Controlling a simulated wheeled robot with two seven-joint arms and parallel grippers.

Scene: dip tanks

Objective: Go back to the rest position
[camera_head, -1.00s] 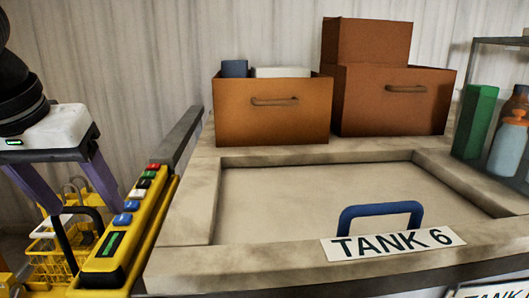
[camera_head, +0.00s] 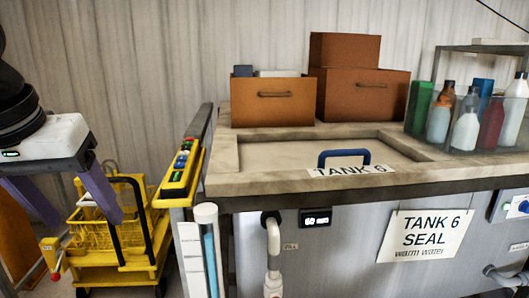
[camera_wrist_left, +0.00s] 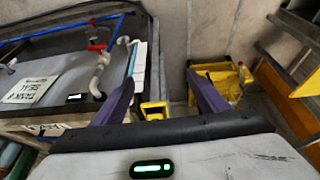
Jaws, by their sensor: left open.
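My left gripper (camera_head: 88,222) comes in from the left edge, with a white body and two purple fingers spread apart. It is open and nothing is between the fingers. It hangs left of the tank, in front of the yellow cart. The left wrist view also shows its spread fingers (camera_wrist_left: 160,80). My right gripper is in neither view. The tank (camera_head: 222,182) has a pale lid with a blue handle (camera_head: 344,157) and labels reading TANK 6. The lid lies flat in the tank's top.
A yellow cart (camera_head: 118,275) with a wire basket stands on the floor at left. A yellow button panel (camera_head: 182,168) sits at the tank's left corner. Brown boxes (camera_head: 273,108) stand on the rear rim. Bottles (camera_head: 465,130) stand at right. A pipe (camera_head: 273,250) runs down the tank front.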

